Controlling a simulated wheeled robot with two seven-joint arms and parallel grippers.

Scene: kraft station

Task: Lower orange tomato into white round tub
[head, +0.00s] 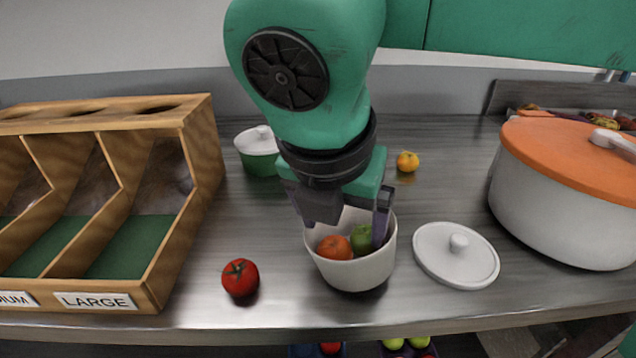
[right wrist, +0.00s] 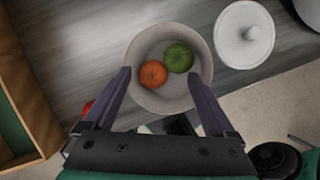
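The white round tub (head: 352,275) stands on the metal counter with its top open. An orange tomato (head: 333,247) lies inside it, beside and apparently touching a green tomato (head: 362,238). The right wrist view shows the tub (right wrist: 150,97), the orange tomato (right wrist: 153,74) and the green one (right wrist: 178,57) from above. My right gripper (head: 350,222) is over the tub, its fingers spread wide with nothing between them (right wrist: 160,76). In the head view one fingertip overlaps the tub's opening by the green tomato. My left gripper is not in view.
A white lid (head: 455,262) lies right of the tub, by a big orange-lidded pot (head: 560,200). A red tomato (head: 240,278) sits left, near a wooden sorting box (head: 200,170). A green lidded pot (head: 258,160) and a small orange-yellow fruit (head: 407,161) stand behind.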

